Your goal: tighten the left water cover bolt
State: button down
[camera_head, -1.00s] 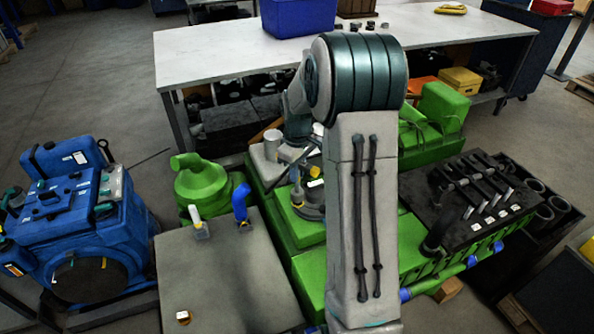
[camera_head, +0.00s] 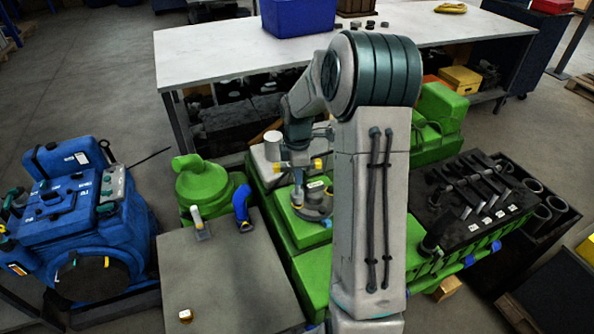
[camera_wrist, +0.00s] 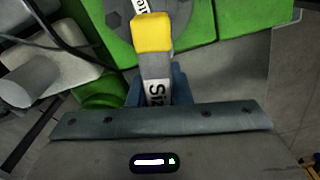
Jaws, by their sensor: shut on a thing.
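My gripper (camera_head: 299,168) is above the green engine block and shut on a grey tool. In the wrist view the tool (camera_wrist: 155,72) has a yellow end (camera_wrist: 152,33) and lettering that starts with "Siz". It points away from the blue-grey fingers (camera_wrist: 155,88). A round dark grey cover (camera_head: 315,203) sits on the green block below my gripper; part of it shows at the top of the wrist view (camera_wrist: 122,14), with a hexagonal bolt head (camera_wrist: 113,19). The tool overlaps this cover in the picture; I cannot tell whether it engages a bolt. The left bolt cannot be singled out.
A grey tabletop (camera_head: 235,285) with a blue elbow pipe (camera_head: 242,204) stands left of the block. A black tray of metal parts (camera_head: 478,206) lies to the right. A blue engine (camera_head: 75,220) is far left and a long white bench (camera_head: 215,55) is behind.

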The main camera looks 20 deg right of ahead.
jog(key=n+p, duration=0.3)
jog(key=n, duration=0.3)
jog(key=shift+r, duration=0.15)
jog(key=n+p, duration=0.4)
jog(key=n, duration=0.2)
jog(key=shift+p, duration=0.3)
jog(key=shift+n, duration=1.7)
jog(key=shift+w, duration=0.1)
jog(key=shift+f, duration=0.25)
